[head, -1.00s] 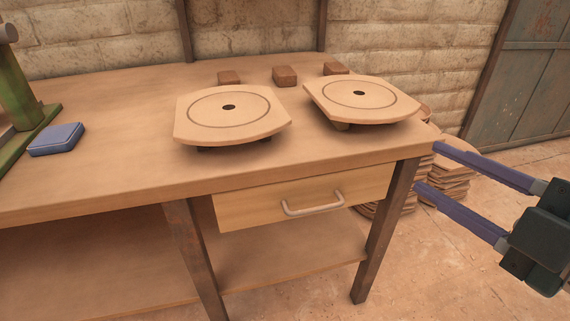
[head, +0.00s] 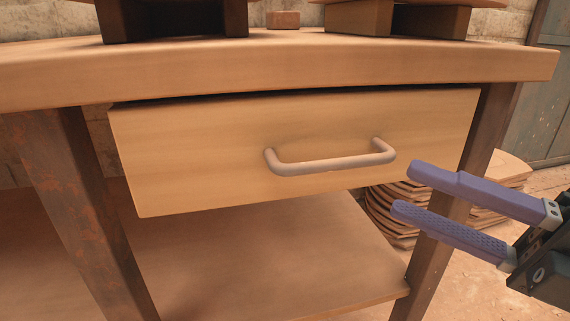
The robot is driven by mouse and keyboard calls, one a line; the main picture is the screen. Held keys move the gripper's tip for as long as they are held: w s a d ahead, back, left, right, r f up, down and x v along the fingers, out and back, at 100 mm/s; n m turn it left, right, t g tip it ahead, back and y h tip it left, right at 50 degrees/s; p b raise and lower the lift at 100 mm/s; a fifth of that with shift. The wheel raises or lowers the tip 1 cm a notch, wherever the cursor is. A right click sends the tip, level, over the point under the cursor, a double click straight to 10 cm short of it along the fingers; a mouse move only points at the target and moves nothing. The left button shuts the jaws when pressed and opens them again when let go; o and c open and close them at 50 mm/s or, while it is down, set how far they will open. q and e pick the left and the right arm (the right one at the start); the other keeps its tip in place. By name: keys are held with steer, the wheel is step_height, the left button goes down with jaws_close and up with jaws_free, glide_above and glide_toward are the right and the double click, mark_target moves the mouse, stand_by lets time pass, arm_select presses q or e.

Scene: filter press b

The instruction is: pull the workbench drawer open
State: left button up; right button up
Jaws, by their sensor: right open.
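The workbench drawer (head: 220,150) has a pale wooden front and sits under the bench top (head: 300,72). Only a thin dark gap shows above its front, and it looks closed or nearly so. Its light metal handle (head: 330,163) is a bar bowed out from the middle of the front. My right gripper (head: 402,190) comes in from the right with two purple fingers spread apart and nothing between them. Its fingertips are just right of the handle and slightly lower, apart from it in the picture. My left gripper is not in view.
Rusty bench legs stand left (head: 75,200) and right (head: 450,215) of the drawer. A lower shelf (head: 270,250) runs beneath it. Stacked round pieces (head: 390,215) lie behind the right leg. Stands and a small brown block (head: 283,19) are on the bench top.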

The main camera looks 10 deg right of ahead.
mark_target(348, 167)
steer(key=b+x, duration=0.1)
steer(key=x, duration=0.7)
steer(key=shift+w+a+b, duration=0.2)
steer(key=shift+a+b, duration=0.05)
steer(key=shift+b, duration=0.1)
jaws_close()
stand_by(0.9)
